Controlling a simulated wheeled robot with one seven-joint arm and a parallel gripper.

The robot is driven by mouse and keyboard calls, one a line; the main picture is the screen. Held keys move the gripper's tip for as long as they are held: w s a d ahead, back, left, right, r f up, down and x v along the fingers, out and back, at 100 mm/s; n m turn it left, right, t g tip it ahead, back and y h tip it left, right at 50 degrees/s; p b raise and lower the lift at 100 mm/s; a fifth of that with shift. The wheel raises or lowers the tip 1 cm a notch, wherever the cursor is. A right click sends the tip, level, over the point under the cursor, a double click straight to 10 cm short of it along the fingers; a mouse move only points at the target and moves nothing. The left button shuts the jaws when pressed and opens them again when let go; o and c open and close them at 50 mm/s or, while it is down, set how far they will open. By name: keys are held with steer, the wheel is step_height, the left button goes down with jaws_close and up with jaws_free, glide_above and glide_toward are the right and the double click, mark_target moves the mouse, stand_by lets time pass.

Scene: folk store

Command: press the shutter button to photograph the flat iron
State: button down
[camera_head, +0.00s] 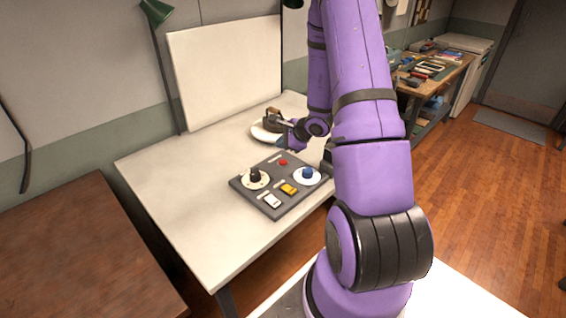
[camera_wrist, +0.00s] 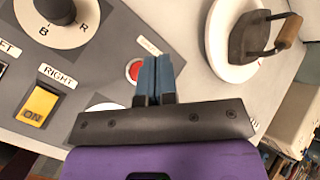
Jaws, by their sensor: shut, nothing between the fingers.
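The flat iron (camera_head: 273,117), dark with a wooden handle, sits on a round white plate (camera_head: 258,134) at the back of the white table. The iron also shows at the upper right of the wrist view (camera_wrist: 250,38). A grey control panel (camera_head: 245,187) lies in front of it. Its small round red button (camera_head: 283,162) also shows in the wrist view (camera_wrist: 133,71), just left of my fingertips. A small label beside it is too blurred to read. My gripper (camera_wrist: 158,60) is shut and empty, its blue fingers beside the button; I cannot tell the height gap.
The panel also carries a black knob (camera_head: 256,175), a blue knob (camera_head: 308,173), a yellow switch (camera_head: 289,189) marked ON and a white switch (camera_head: 272,201). A white backdrop board (camera_head: 225,70) stands behind. The table's left part is clear. A cluttered workbench (camera_head: 432,72) stands at the back right.

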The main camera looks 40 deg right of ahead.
mark_target(283, 163)
steer(key=shift+f, duration=2.1)
steer(key=shift+f, duration=0.2)
stand_by(0.4)
steer(key=shift+f, duration=0.2)
steer(key=shift+f, duration=0.45)
stand_by(0.9)
steer(key=shift+r, duration=0.85)
steer(key=shift+r, duration=2.5)
